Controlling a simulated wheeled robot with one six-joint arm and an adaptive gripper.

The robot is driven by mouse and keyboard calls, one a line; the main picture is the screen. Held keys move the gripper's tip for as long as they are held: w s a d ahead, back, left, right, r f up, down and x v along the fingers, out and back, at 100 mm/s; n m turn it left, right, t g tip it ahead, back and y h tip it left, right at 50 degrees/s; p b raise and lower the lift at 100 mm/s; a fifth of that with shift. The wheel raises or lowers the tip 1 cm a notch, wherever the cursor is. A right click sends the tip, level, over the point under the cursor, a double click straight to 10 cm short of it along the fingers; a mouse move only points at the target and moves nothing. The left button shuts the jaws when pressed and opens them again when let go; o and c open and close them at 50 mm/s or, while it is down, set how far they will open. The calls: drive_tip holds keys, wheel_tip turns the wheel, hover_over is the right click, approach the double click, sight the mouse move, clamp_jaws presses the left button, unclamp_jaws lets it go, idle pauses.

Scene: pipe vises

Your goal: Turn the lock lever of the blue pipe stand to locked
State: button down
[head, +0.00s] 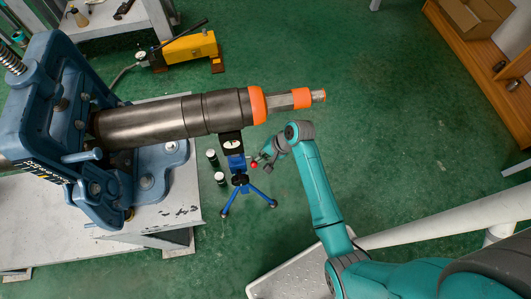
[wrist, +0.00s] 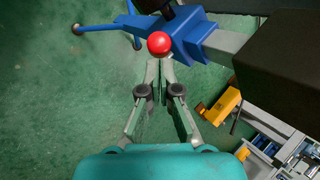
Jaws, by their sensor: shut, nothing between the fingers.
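The blue pipe stand (head: 238,179) is a small tripod under the pipe (head: 185,115), with a dark head holding the pipe from below. Its lock lever ends in a red ball (head: 254,165) on the right side of the stand. In the wrist view the red ball (wrist: 159,43) lies against the blue stand body (wrist: 190,38) and hides most of the lever. My gripper (wrist: 160,66) is shut and empty, its fingertips just short of the red ball in the picture. Whether they touch it I cannot tell. In the head view my gripper (head: 262,158) is beside the ball.
A large blue vise (head: 60,110) on a grey bench (head: 165,215) clamps the pipe at the left. A yellow pump (head: 190,48) stands behind. Two small dark cylinders (head: 219,178) stand left of the stand. Green floor is open to the right.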

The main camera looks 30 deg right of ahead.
drive_tip(key=shift+a+f, duration=0.1)
drive_tip(key=shift+f, duration=0.05)
drive_tip(key=shift+s, duration=0.1)
idle(0.3)
drive_tip(key=s+a+f+n+t+h, duration=0.1)
drive_tip(key=s+f+t, duration=0.2)
drive_tip(key=s+f, duration=0.1)
drive_tip(key=shift+a+f+t, duration=0.15)
drive_tip(key=shift+f+t, duration=0.25)
idle(0.4)
drive_tip(key=shift+s+f, duration=0.1)
idle(0.4)
